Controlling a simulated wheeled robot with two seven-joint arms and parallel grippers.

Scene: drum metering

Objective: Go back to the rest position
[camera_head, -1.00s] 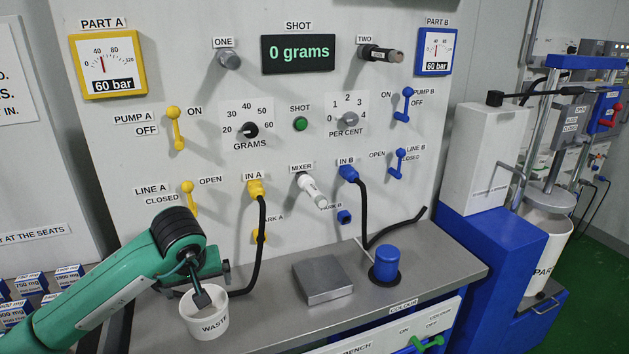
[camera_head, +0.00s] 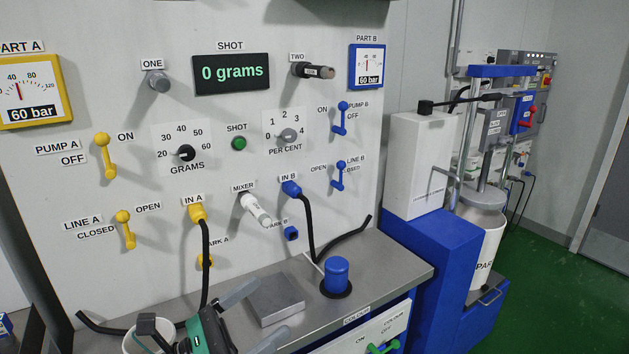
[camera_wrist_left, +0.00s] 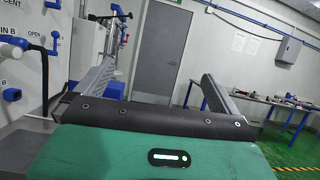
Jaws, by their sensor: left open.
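My left gripper (camera_head: 256,317) is low in the head view, in front of the bench edge, with its two grey fingers spread and nothing between them. In the left wrist view its fingers (camera_wrist_left: 158,88) also stand wide apart and empty, facing a grey door and the far room. The white waste cup (camera_head: 140,342) is at the bottom left of the head view, partly cut off and partly behind my left gripper. My right gripper is not in view.
A grey square plate (camera_head: 276,299) and a blue capped pot (camera_head: 336,274) stand on the bench. Black hoses run from IN A (camera_head: 195,212) and IN B (camera_head: 290,188). A blue drum unit (camera_head: 433,265) stands to the right. Green floor there is clear.

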